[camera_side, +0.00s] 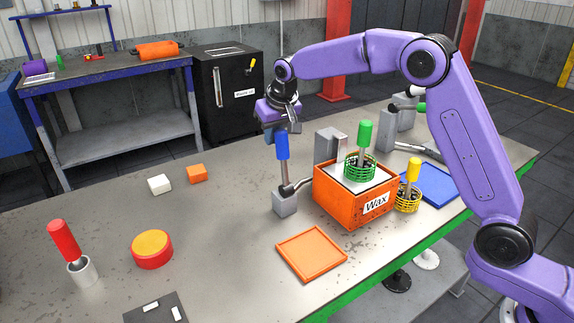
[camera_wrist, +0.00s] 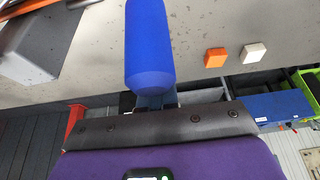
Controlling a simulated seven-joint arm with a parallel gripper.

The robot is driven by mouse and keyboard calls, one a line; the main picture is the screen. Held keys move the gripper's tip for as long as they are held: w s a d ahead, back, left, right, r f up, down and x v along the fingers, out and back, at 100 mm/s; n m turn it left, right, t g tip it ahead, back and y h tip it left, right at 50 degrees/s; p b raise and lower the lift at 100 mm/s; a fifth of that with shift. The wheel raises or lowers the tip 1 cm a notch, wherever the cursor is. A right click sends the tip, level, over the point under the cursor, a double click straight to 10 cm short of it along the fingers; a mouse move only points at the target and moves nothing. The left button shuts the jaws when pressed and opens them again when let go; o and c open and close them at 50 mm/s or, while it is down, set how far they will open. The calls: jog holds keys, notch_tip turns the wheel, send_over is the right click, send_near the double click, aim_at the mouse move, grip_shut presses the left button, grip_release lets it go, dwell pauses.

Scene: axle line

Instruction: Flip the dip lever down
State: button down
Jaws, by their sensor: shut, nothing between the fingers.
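A lever with a blue handle (camera_side: 282,146) stands upright on a small grey block (camera_side: 285,203), left of the orange Wax box (camera_side: 350,205). A dark bent arm runs from its pivot towards the box. My gripper (camera_side: 283,127) is at the top of the blue handle, pointing down, with its fingers shut and nothing held. In the wrist view the blue handle (camera_wrist: 149,45) fills the upper middle and partly hides the fingers (camera_wrist: 155,101). I cannot tell whether they touch it. A basket with a green handle (camera_side: 365,133) sits at the top of the Wax box.
A yellow-handled basket (camera_side: 407,198) stands right of the box, near a blue tray (camera_side: 432,187). An orange tray (camera_side: 311,253) lies in front. White (camera_side: 160,185) and orange (camera_side: 197,174) blocks lie left of the lever, with clear tabletop between. A red-handled tool (camera_side: 65,242) stands far left.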

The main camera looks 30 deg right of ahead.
aim_at(280, 140)
jog(key=shift+s, duration=0.15)
jog(key=shift+s, duration=1.7)
jog(key=shift+s+r, duration=0.1)
